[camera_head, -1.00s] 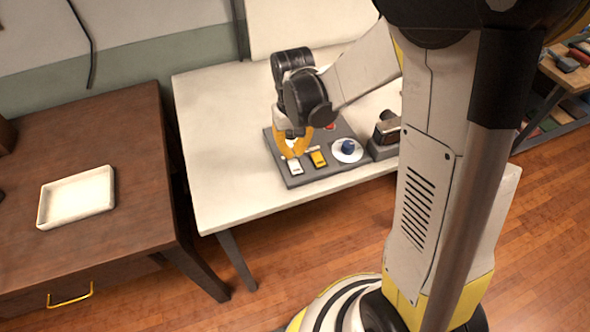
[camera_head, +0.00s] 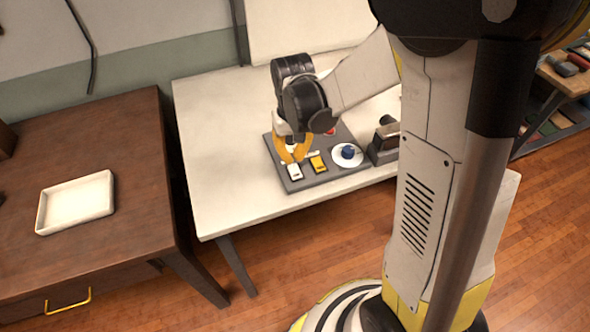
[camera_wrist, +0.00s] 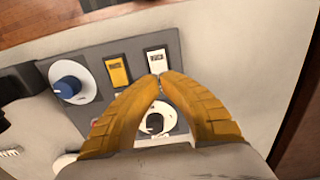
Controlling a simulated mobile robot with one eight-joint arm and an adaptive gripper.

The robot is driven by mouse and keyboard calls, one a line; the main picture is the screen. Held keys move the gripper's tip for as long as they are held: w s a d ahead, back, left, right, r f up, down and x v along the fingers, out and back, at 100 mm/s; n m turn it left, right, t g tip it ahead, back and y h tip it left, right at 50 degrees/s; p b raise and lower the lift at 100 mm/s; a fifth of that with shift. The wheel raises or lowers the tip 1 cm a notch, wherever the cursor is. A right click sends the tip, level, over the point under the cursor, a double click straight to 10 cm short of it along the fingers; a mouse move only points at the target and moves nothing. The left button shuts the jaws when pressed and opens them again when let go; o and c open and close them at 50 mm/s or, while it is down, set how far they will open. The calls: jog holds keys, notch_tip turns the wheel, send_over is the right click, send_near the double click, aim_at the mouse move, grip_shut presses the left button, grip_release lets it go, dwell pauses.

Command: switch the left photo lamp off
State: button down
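A grey control panel (camera_head: 327,174) lies on the white table. It carries a white rocker switch (camera_head: 294,172) and a yellow rocker switch (camera_head: 318,164) side by side, plus a blue knob (camera_head: 348,151) on a white disc. My gripper (camera_head: 293,160) is over the panel, right behind the white switch. In the wrist view its yellow fingers (camera_wrist: 158,76) meet at the tips, with nothing between them, at the edge of the white switch (camera_wrist: 156,61); contact cannot be told. The yellow switch (camera_wrist: 117,70) is beside it. No photo lamp can be made out.
A round white part with a dark piece (camera_wrist: 157,121) shows between the finger bases in the wrist view. A dark box-like device (camera_head: 384,143) stands right of the panel. A brown desk with a white tray (camera_head: 75,202) is at the left. The white table's left part is clear.

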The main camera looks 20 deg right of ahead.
aim_at(293, 167)
jog(key=shift+f+b, duration=1.55)
jog(key=shift+f, duration=0.25)
dwell(1.0)
jog(key=shift+r+p, duration=2.6)
jog(key=shift+r, duration=0.95)
jog(key=shift+r, duration=0.25)
jog(key=s+r+t+b, duration=0.1)
jog(key=s+r+t, duration=0.6)
jog(key=s+r, duration=0.5)
jog(key=shift+s+b, duration=0.3)
jog(key=shift+s, duration=0.1)
